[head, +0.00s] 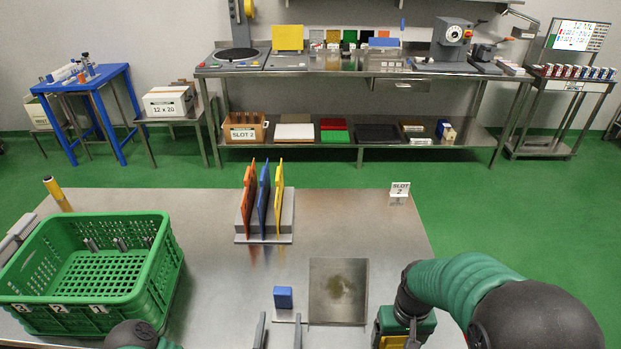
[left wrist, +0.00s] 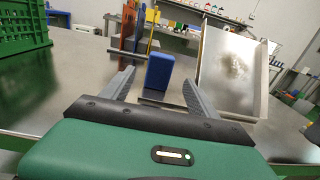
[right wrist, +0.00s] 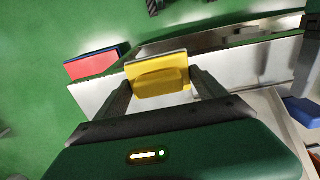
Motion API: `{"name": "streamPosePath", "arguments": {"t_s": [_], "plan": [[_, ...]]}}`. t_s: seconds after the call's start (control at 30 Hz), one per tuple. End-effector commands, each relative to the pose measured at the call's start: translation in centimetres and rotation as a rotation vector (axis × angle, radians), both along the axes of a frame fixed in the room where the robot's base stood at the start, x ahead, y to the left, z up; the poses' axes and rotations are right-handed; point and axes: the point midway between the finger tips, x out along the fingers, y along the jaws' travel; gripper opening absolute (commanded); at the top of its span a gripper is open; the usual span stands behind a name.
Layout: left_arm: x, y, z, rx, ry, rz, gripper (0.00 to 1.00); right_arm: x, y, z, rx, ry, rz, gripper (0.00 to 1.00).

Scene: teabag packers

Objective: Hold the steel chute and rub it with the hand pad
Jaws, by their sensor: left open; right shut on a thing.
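The steel chute (head: 338,285) lies on the steel table with a brownish smudge on its face; it also shows in the left wrist view (left wrist: 228,70). A blue block (head: 283,297) stands at its left side; I cannot tell whether they are joined. My left gripper (head: 280,320) is open and empty, its fingers pointing at the blue block (left wrist: 158,73), which shows between them. My right gripper (head: 403,335) is right of the chute, shut on a yellow hand pad (right wrist: 158,76). In the head view the pad is mostly cut off by the lower edge.
A green crate (head: 165,262) with several metal pieces stands at the table's left. A rack (head: 285,220) holds orange, blue and yellow boards at the back middle. A slot sign (head: 400,190) stands at the back right. A red and blue item (right wrist: 92,63) shows in the right wrist view.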

Motion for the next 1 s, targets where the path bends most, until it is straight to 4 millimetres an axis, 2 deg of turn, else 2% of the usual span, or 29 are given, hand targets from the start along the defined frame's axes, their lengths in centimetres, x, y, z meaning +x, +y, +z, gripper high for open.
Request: {"name": "streamPosePath", "arguments": {"t_s": [0.4, 0.6, 0.77, 1.0], "plan": [[7.5, -0.2, -0.1, 0.005, -0.001, 0.001, 0.69, 0.2, 0.0, -0.3, 0.0, 0.001, 0.0, 0.33], [10.2, -0.4, -0.1, 0.005, 0.001, -0.002, 0.69, 0.1, 0.0, -0.5, 0.0, 0.0, 0.0, 0.33], [11.1, -0.4, -0.1, 0.003, 0.003, -0.002, 0.69, 0.2, 0.0, -0.6, 0.0, 0.001, 0.0, 0.33], [11.2, -0.4, -0.1, 0.003, 0.004, -0.002, 0.69, 0.2, 0.0, -0.6, 0.0, 0.001, 0.0, 0.33]]}}
